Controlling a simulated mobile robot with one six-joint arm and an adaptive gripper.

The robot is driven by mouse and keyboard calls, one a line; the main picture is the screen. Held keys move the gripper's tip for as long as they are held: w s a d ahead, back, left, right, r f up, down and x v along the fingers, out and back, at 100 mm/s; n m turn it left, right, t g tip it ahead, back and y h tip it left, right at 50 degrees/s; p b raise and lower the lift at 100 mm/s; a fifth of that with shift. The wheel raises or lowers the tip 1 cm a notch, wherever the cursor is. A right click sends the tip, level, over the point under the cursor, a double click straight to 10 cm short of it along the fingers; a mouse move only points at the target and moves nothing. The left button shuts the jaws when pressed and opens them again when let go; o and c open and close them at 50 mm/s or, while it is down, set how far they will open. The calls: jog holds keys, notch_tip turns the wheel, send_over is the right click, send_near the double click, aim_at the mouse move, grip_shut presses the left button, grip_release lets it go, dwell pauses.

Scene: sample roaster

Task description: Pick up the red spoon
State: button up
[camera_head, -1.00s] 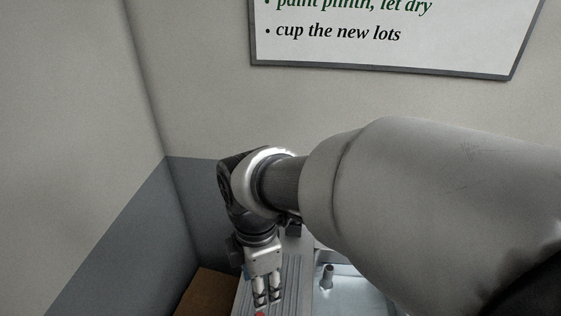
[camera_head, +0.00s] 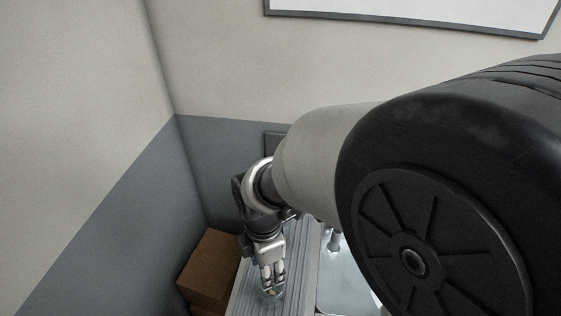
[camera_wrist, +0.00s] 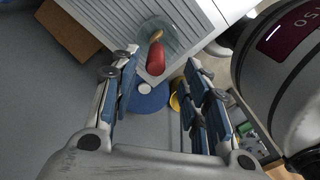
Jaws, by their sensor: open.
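The red spoon (camera_wrist: 155,58) shows in the wrist view as a thick red piece with a tan end. It appears to stand in a clear round glass (camera_wrist: 172,35) on a ridged grey surface (camera_wrist: 205,22). My gripper (camera_wrist: 161,62) is open, and the spoon appears between its fingertips in the picture, not gripped. How far the fingers are from it in depth I cannot tell. In the head view my gripper (camera_head: 272,281) points down over the ridged surface (camera_head: 297,262), at the clear glass (camera_head: 270,299). The spoon is hard to make out there.
Brown boxes (camera_head: 208,268) stand left of the ridged surface, near the wall corner. A shiny metal basin (camera_head: 345,285) is to its right. In the wrist view a blue round thing (camera_wrist: 147,102), a yellow thing (camera_wrist: 182,96) and a large dark machine (camera_wrist: 280,62) show.

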jog(key=f, duration=0.1)
jog(key=f+b, duration=0.1)
jog(key=f, duration=0.2)
jog(key=shift+w+a+f, duration=0.15)
jog(key=shift+w+f, duration=0.1)
jog(key=shift+r, duration=0.1)
grip_shut()
